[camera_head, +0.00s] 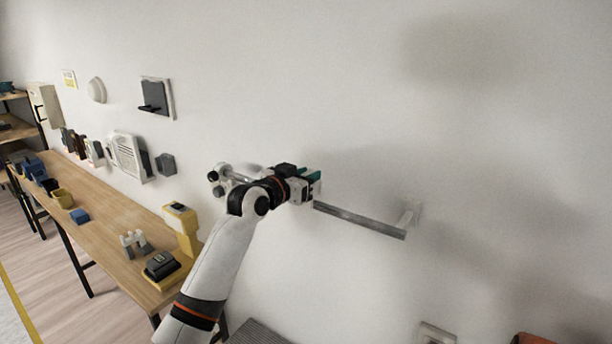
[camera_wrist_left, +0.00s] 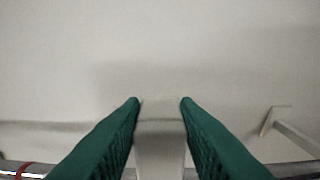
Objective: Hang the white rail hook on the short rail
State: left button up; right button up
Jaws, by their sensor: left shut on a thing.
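My left gripper (camera_head: 314,183) is in front of the wall, at the left end of a short grey rail (camera_head: 360,219). It is shut on the white rail hook (camera_wrist_left: 160,140), whose pale block shows between the two green fingers in the left wrist view. In the head view the hook is mostly hidden by the gripper. The short rail stands off the wall on a white bracket (camera_head: 410,214) at its right; its left end is hidden behind the gripper. I cannot tell whether the hook touches the rail. My right gripper is not in view.
Left of my gripper, a part with round pale ends (camera_head: 216,182) shows at the wall, partly behind my arm. A wooden bench (camera_head: 115,217) with a yellow stand (camera_head: 182,232) and small items is at the left. A wall socket (camera_head: 436,334) is low at the right.

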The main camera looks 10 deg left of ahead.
aim_at(306, 207)
pick_arm(q)
jog(key=shift+f+b, duration=1.75)
jog(key=shift+f, duration=1.35)
jog(key=o, duration=1)
jog(key=b+v, duration=0.3)
jog(key=v, duration=0.9)
jog(key=shift+a+b, duration=0.1)
jog(key=shift+b, duration=0.3)
